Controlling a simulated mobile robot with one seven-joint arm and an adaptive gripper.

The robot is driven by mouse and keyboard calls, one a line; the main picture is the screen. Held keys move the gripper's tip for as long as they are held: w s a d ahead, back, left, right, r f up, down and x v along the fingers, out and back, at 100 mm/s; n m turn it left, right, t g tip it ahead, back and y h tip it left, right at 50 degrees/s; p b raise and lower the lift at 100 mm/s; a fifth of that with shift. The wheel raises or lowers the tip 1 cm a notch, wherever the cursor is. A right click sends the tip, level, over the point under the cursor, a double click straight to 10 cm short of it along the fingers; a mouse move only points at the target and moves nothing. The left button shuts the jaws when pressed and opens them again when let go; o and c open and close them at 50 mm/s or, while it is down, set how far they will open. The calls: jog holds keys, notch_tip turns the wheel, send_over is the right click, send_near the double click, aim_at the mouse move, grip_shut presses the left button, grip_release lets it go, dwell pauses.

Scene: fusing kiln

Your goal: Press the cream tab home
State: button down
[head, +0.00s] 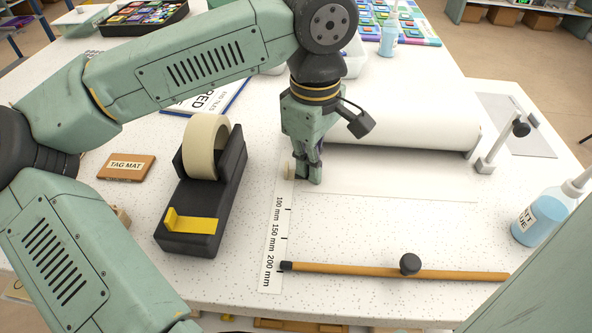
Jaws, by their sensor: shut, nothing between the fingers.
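A small cream piece, which looks like the cream tab (289,169), shows at the far end of the white measuring strip (272,242), close to the left end of the paper roll. My gripper (314,181) points down just right of the cream piece, over the near side of the roll. Its fingers are shut together with nothing between them. I cannot tell whether a finger touches the cream piece. My gripper and wrist hide the roll's left end and part of the area around the piece.
The white paper roll (400,136) has a sheet pulled toward the front. A wooden rod (450,273) with a black knob lies across the front. A black tape dispenser (190,235) stands left, beside a tag mat (127,167). A glue bottle (543,218) stands right.

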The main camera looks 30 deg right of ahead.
jog(key=shift+r+p, duration=2.2)
jog(key=shift+r, duration=1.3)
